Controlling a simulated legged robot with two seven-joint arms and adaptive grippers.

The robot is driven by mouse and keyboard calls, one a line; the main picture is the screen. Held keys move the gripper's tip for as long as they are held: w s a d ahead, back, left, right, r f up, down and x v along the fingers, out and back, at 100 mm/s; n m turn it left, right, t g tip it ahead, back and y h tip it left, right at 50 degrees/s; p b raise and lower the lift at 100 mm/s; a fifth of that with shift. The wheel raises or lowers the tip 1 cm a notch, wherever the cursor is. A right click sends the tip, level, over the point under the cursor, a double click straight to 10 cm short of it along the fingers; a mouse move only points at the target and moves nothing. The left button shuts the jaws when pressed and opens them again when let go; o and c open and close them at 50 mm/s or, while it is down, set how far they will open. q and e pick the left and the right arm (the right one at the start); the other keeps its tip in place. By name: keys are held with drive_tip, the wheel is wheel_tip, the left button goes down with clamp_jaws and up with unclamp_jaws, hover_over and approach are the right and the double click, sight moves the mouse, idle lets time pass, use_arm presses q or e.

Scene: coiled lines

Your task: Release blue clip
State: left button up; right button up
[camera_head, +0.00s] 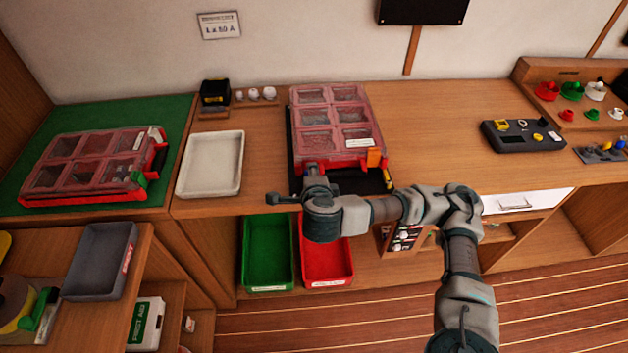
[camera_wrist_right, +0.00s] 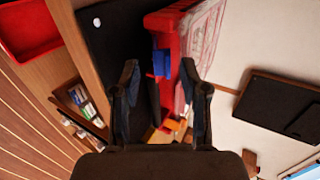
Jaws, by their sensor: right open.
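The blue clip (camera_wrist_right: 161,63) sits on the front edge of a red case with a clear lid (camera_head: 335,122). In the right wrist view it shows between my fingertips, with gaps on both sides. My right gripper (camera_wrist_right: 158,72) is open and empty, and its fingers point at the clip. I cannot tell how far beyond the fingertips the clip lies. In the head view my right gripper (camera_head: 314,182) is at the case's front left corner and mostly hides the clip. An orange clip (camera_head: 374,157) is at the case's front right. My left gripper is not in view.
The case lies on a black mat (camera_head: 289,160) on the wooden counter. A white tray (camera_head: 180,178) and a second red case (camera_head: 90,165) on green are to the left. Green (camera_head: 268,255) and red (camera_head: 327,260) bins stand below.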

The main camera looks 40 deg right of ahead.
drive_tip(key=v, duration=0.6)
drive_tip(key=shift+s, duration=0.2)
idle(0.4)
